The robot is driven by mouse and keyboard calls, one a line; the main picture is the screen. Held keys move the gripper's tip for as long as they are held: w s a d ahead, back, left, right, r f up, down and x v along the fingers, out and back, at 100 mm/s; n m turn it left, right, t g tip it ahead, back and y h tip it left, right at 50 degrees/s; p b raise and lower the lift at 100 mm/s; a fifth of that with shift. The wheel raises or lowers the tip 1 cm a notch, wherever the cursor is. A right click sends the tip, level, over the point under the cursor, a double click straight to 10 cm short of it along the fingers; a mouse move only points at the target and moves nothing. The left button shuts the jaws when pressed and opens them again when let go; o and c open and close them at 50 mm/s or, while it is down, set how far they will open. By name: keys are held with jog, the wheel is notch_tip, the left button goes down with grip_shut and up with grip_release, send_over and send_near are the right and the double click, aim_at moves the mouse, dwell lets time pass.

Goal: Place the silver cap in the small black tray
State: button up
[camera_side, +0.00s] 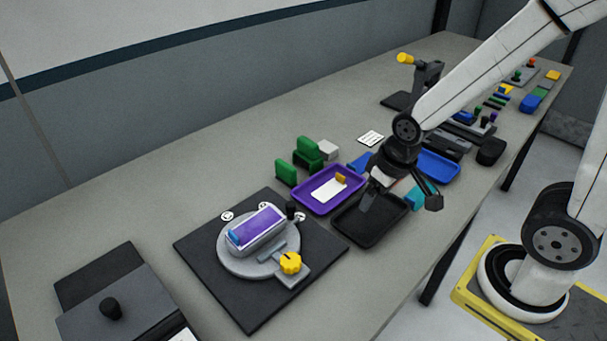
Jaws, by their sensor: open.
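The small black tray (345,230) sits near the front edge of the table, right of the purple tray. My gripper (401,201) is over the black tray's right side, with its two dark fingers spread wide apart. One finger is in front of the tray and the other is to the right, near the table edge. I cannot make out a silver cap for certain. The gripper and its fingers hide part of the tray, and I cannot tell whether anything lies in the hidden part. Nothing is clearly held between the fingers.
A purple tray (312,206) holds a white card and a yellow piece. A round grey stand (231,262) with a purple-wrapped block and yellow knob sits on a black mat (205,249). Green blocks (308,153) stand behind. A blue tray (441,168) lies right of my gripper.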

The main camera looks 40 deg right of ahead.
jog(key=m+y, duration=0.5)
jog(key=m, duration=1.2)
send_near(257, 225)
jog(key=x, duration=0.2)
jog(key=shift+w+a+f, duration=0.2)
jog(key=shift+w+a, duration=0.05)
jog(key=shift+a, duration=0.05)
jog(key=shift+f, duration=0.15)
jog(key=shift+x, duration=1.15)
jog(key=shift+x, duration=2.6)
jog(key=shift+s+d, duration=0.1)
jog(key=shift+s, duration=0.05)
jog(key=shift+c, duration=0.2)
